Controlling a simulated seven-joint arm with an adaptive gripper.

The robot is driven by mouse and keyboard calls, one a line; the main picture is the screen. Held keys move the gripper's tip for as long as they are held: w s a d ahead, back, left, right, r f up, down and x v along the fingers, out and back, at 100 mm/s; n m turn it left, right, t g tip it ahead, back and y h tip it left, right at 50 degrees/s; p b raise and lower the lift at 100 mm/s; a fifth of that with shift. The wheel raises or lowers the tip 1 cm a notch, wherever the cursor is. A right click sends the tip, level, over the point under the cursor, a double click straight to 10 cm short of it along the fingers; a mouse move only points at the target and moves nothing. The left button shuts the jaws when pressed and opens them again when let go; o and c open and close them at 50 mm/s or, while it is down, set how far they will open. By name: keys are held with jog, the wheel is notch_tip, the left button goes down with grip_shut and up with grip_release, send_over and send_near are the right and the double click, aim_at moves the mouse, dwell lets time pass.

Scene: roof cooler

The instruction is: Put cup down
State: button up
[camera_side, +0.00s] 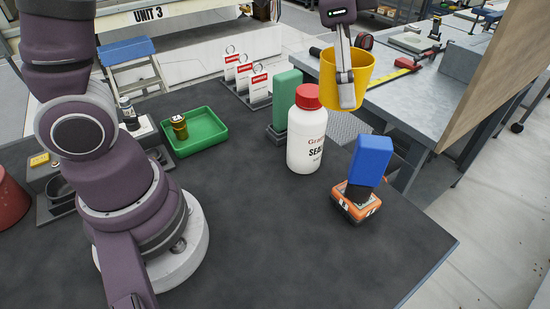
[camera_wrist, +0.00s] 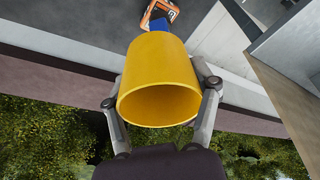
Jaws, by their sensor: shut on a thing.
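The yellow cup (camera_side: 358,75) is held up in the air at the upper right in the side view. My gripper (camera_side: 347,98) is shut on it, with one finger showing across its near side. In the wrist view the cup (camera_wrist: 158,70) fills the middle, and its open mouth faces the camera. The fingers of my gripper (camera_wrist: 160,95) press on its left and right sides. In the wrist view a strip of dark surface and greenery show around and beyond the cup. The cup's inside looks empty.
The dark table (camera_side: 270,245) has free room at the front middle. A white bottle with a red cap (camera_side: 306,135), a green block (camera_side: 287,100) and an orange device with a blue block (camera_side: 370,160) stand near its right edge. A green tray (camera_side: 195,132) sits left.

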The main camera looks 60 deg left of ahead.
jog(key=s+d+f+m+g, duration=0.2)
jog(key=s+d+m, duration=0.7)
jog(key=s+d, duration=0.6)
jog(key=shift+h, duration=0.4)
jog(key=f, duration=0.6)
jog(key=s+a+f, duration=0.1)
jog(key=f, duration=0.6)
jog(key=a+f, duration=0.1)
jog(key=f, duration=0.5)
jog(key=shift+s+a+f, duration=0.2)
jog(key=shift+f, duration=0.05)
jog(key=shift+f, duration=0.15)
jog(key=o, duration=1)
